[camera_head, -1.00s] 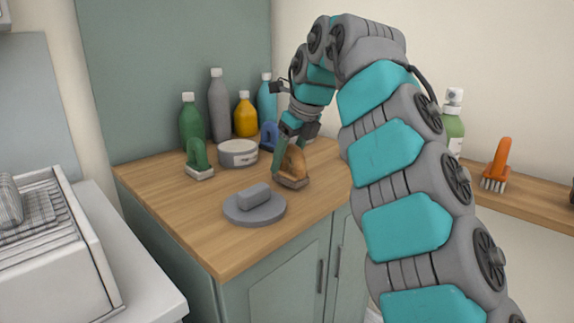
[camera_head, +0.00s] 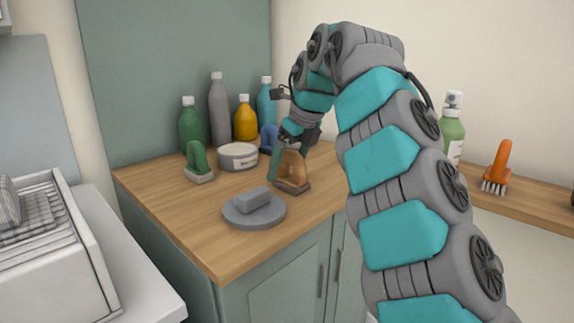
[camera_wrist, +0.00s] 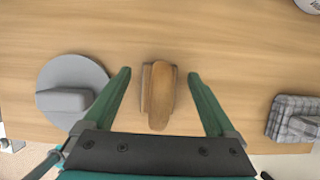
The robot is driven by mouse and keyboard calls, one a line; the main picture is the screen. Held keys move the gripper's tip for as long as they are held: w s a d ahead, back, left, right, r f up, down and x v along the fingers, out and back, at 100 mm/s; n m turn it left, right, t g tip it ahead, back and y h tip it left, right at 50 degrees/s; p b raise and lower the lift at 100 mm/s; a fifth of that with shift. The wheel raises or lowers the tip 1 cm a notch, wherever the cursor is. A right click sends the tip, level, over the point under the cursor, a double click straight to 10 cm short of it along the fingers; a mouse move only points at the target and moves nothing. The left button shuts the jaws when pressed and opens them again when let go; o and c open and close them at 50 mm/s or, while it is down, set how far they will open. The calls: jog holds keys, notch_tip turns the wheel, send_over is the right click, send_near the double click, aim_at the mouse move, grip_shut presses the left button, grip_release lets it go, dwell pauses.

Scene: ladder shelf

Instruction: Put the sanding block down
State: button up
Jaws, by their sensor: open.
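The sanding block (camera_head: 293,171), with a brown wooden arched handle on a flat base, stands upright on the wooden counter (camera_head: 180,215). In the wrist view the sanding block (camera_wrist: 158,95) lies between the two green fingers of my gripper (camera_wrist: 159,74). The fingers are spread wide, with bare wood showing on both sides of the block, so neither touches it. In the head view my gripper (camera_head: 282,160) is low at the block, partly hidden by it.
A grey disc (camera_head: 240,219) bearing a grey block (camera_head: 252,199) is close by, front left. A green-handled tool (camera_head: 197,158), a round tin (camera_head: 238,157) and several bottles (camera_head: 218,110) stand behind. A checkered grey item (camera_wrist: 292,120) lies right in the wrist view. Front counter is clear.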

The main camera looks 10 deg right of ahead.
aim_at(290, 152)
jog(key=shift+r, duration=0.1)
jog(key=p+v, duration=0.2)
jog(key=v, duration=0.3)
jog(key=shift+w+a, duration=0.1)
jog(key=shift+w, duration=0.05)
jog(key=shift+a+v, duration=0.25)
jog(key=shift+v, duration=0.7)
jog(key=shift+d+r, duration=0.25)
jog(key=shift+r, duration=0.05)
jog(key=shift+d, duration=0.1)
